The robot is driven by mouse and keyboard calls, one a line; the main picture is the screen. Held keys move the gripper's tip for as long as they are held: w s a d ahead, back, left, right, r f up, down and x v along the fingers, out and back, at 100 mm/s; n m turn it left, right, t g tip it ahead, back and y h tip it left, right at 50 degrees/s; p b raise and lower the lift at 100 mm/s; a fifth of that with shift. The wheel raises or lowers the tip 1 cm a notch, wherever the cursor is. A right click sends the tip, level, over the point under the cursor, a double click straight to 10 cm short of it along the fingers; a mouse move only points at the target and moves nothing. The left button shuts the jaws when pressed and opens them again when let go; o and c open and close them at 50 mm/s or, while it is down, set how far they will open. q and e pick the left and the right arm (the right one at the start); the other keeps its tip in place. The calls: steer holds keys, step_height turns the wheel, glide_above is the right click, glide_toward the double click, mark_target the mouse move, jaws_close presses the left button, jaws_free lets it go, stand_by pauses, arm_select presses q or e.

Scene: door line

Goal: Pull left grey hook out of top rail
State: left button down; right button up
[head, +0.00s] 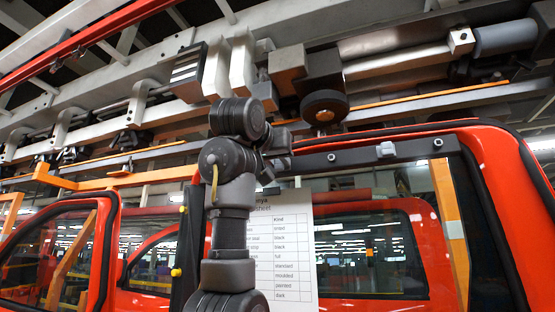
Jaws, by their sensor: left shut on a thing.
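The top rail (352,157) is a dark bar running across the upper part of the red door frame, with small round knobs along it. A grey hook (385,150) sits on the rail right of its middle. The left grey hook (282,163) shows as a small light piece at the rail's left end, mostly hidden by my gripper. My left gripper (275,150) is at that end, shut on the left hook; its fingertips are hard to make out. Whether the hook is still seated in the rail cannot be told. My right gripper is out of view.
A white printed sheet (325,250) hangs below the rail, right of my left arm. Red doors (480,200) stand behind and to the right. An overhead conveyor with a black wheel (324,106) runs close above the rail. An orange bar (130,180) is at left.

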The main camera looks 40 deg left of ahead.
mark_target(279, 161)
arm_select(q)
steer(key=shift+f, duration=0.2)
stand_by(0.5)
steer(key=shift+s+d+r, duration=0.1)
steer(key=shift+s+d, duration=0.05)
steer(key=shift+s, duration=0.25)
steer(key=shift+s+d+b, duration=0.1)
steer(key=shift+s+b, duration=0.25)
steer(key=shift+b, duration=0.3)
steer(key=shift+b+v, duration=0.45)
steer(key=shift+v, duration=0.9)
steer(key=shift+b+v, duration=0.45)
steer(key=shift+v, duration=0.75)
